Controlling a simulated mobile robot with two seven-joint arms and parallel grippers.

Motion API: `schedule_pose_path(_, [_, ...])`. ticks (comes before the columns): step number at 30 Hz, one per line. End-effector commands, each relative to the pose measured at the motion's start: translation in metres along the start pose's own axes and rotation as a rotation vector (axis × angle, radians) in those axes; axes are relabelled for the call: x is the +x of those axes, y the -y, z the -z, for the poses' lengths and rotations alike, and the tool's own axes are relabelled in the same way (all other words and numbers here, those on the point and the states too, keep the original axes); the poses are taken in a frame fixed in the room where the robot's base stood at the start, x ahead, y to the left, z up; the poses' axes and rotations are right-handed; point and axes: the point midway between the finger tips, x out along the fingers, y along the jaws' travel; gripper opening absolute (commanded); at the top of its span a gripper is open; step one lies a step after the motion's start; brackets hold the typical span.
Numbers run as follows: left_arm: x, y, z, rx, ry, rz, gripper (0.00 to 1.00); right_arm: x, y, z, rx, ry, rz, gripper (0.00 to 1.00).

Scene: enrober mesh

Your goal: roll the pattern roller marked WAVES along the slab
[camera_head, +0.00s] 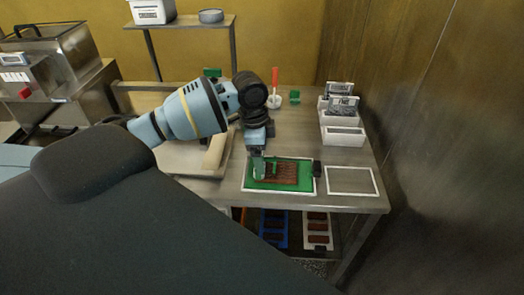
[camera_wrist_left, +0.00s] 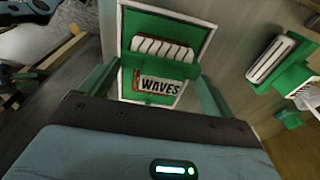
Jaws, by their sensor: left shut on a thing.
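My left gripper (camera_head: 258,158) points down over the left end of the brown slab (camera_head: 285,173). The slab lies on a green mat (camera_head: 303,188) with a white border, and its surface looks patterned. In the left wrist view, a green-framed roller with a WAVES label (camera_wrist_left: 166,86) sits between the fingers of the left gripper (camera_wrist_left: 155,90), which is shut on it. Whether the roller touches the slab is hard to tell. My right gripper is not in view.
An empty white-bordered rectangle (camera_head: 350,181) lies right of the mat. White bins (camera_head: 343,136) stand at the back right. A small dark object (camera_head: 317,168) is at the mat's right edge. Another green item with a striped white part (camera_wrist_left: 270,60) shows at right in the wrist view.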

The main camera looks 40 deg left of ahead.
Motion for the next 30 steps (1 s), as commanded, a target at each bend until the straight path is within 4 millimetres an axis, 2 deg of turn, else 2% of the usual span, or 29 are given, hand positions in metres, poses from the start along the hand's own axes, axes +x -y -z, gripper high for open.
schedule_pose_path(17, [-0.001,0.0,-0.005,0.0,0.0,-0.001,0.69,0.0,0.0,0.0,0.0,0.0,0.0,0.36])
schedule_pose_path(30, [-0.024,0.0,-0.001,0.0,-0.001,0.002,0.69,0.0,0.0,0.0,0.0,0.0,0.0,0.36])
